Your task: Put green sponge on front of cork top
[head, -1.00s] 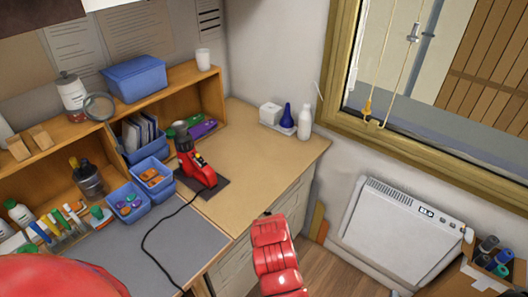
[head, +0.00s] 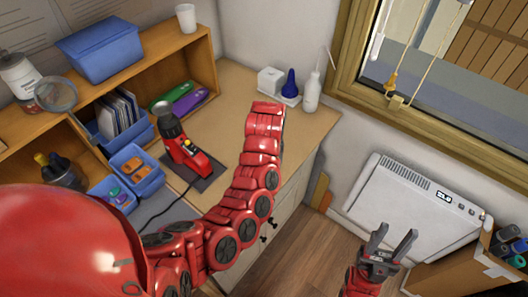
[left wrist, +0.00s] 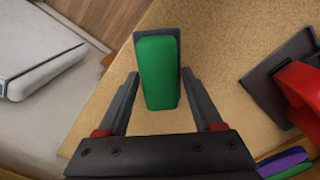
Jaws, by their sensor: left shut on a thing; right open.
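The green sponge (left wrist: 158,75) is in the left wrist view, between the fingers of my left gripper (left wrist: 160,92). The gripper is shut on it. A dark strip borders its far end. The tan cork top (head: 225,115) shows in the head view and lies behind the sponge in the left wrist view (left wrist: 225,40). I cannot tell how far above it the sponge is. In the head view my left arm reaches over the cork top and its links hide the left gripper and sponge. My right gripper (head: 392,245) is open and empty, in front of the white heater.
A red tool (head: 185,150) stands on a dark pad at the left of the cork top. A white bottle (head: 312,92) and a blue bottle (head: 290,84) are at the back. Blue bins (head: 137,172) stand at left. The white heater (head: 400,205) is at right.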

